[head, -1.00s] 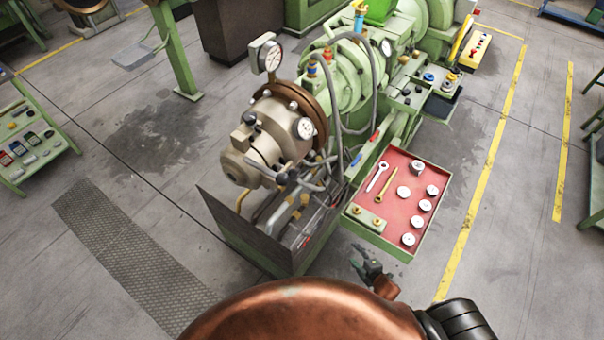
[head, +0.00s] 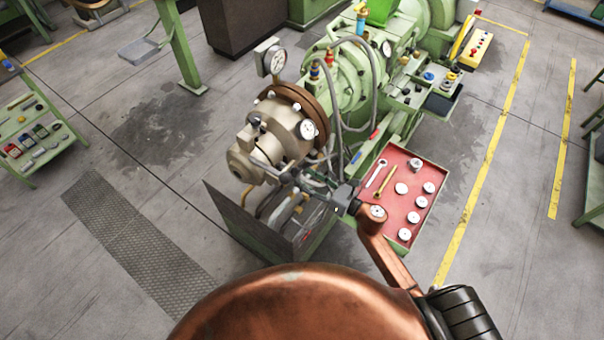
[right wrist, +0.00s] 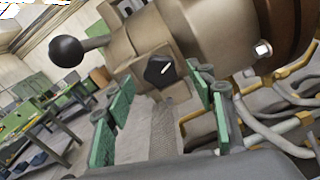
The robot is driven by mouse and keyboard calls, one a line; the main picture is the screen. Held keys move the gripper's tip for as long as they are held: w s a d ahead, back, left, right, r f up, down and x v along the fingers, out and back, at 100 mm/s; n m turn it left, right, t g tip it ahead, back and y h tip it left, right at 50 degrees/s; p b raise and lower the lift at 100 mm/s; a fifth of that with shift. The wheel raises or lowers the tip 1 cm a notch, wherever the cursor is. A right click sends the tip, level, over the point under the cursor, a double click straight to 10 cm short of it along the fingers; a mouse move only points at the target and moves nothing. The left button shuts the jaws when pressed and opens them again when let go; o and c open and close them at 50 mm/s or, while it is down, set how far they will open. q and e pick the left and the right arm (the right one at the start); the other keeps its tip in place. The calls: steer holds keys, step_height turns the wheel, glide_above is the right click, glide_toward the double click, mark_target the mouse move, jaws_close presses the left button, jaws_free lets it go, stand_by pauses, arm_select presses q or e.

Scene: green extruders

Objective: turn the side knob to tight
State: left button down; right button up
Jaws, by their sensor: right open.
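The side knob (right wrist: 160,70) is dark and faceted, with a white line slanting up to the right. It sits on the side of the beige machine head (right wrist: 205,45), which also shows in the head view (head: 290,128). My right gripper (right wrist: 166,108) is open and empty, its green finger pads on either side below the knob. The knob lies ahead between the finger lines, apart from the pads. In the head view my right gripper (head: 308,182) is beside the machine head, and I cannot pick out the knob there. My left gripper is out of view.
A black ball handle (right wrist: 65,51) sticks out left of the knob. Hoses and pipes (right wrist: 280,105) run close at the right. A red tray (head: 409,171) with tools and round parts lies beside my right arm. A dark panel (head: 243,225) stands below the head.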

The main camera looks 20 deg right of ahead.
steer(key=shift+x, duration=1)
steer(key=shift+w+a, duration=0.15)
steer(key=shift+w, duration=0.05)
steer(key=shift+c, duration=0.6)
steer(key=c, duration=1)
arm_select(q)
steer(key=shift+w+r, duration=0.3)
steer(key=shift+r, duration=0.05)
arm_select(e)
steer(key=shift+c, duration=0.2)
